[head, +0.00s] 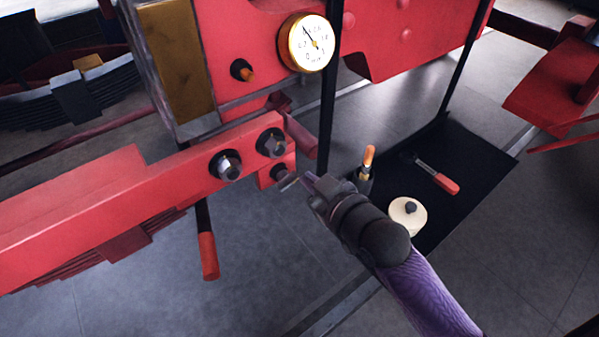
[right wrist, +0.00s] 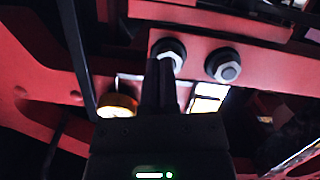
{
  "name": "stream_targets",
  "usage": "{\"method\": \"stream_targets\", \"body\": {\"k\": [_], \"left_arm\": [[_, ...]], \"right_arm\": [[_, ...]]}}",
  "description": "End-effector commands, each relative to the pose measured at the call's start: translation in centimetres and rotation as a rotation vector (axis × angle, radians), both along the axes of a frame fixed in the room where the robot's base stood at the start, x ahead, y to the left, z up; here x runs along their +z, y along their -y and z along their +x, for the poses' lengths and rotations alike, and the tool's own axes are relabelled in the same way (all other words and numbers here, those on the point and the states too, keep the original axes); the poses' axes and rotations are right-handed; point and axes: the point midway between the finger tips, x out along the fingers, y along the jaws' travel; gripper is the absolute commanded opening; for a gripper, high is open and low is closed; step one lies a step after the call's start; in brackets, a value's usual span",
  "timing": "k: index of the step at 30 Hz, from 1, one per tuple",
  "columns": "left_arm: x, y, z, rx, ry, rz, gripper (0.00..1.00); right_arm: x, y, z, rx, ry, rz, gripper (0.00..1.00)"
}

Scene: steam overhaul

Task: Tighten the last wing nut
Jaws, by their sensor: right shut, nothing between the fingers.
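A red beam (head: 110,195) carries large bolts with hex nuts, a left one (head: 225,165) and a right one (head: 271,143). A smaller dark fitting (head: 279,172) sits just below the right nut. I cannot make out clear wings on any of them. My right gripper (head: 294,183) is shut and empty, its tips close to that fitting. In the right wrist view its dark fingers (right wrist: 162,72) overlap the lower edge of one hex nut (right wrist: 170,50); I cannot tell whether they touch. The other hex nut (right wrist: 224,65) is to the right. My left gripper is out of view.
A brass pressure gauge (head: 306,43) is on the red body above. A red-handled lever (head: 208,255) hangs below the beam. A black mat (head: 475,150) holds an orange-topped bottle (head: 367,168), a cream round container (head: 407,214) and a red-handled tool (head: 438,180). Floor lies open at lower left.

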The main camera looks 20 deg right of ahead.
Motion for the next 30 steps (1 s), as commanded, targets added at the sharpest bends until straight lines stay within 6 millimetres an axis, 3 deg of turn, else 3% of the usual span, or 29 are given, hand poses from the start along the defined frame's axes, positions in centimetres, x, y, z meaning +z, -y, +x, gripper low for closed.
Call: {"method": "stream_targets", "body": {"k": [9,16,30], "left_arm": [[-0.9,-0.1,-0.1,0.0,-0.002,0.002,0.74],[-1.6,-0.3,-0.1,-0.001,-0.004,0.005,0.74],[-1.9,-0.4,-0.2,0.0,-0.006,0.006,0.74]], "right_arm": [[-2.0,-1.7,6.2,0.0,0.001,-0.005,0.0],[-5.0,-0.9,6.3,0.0,0.001,-0.006,0.0],[-6.1,-0.4,6.4,0.001,-0.021,0.05,0.0]]}}
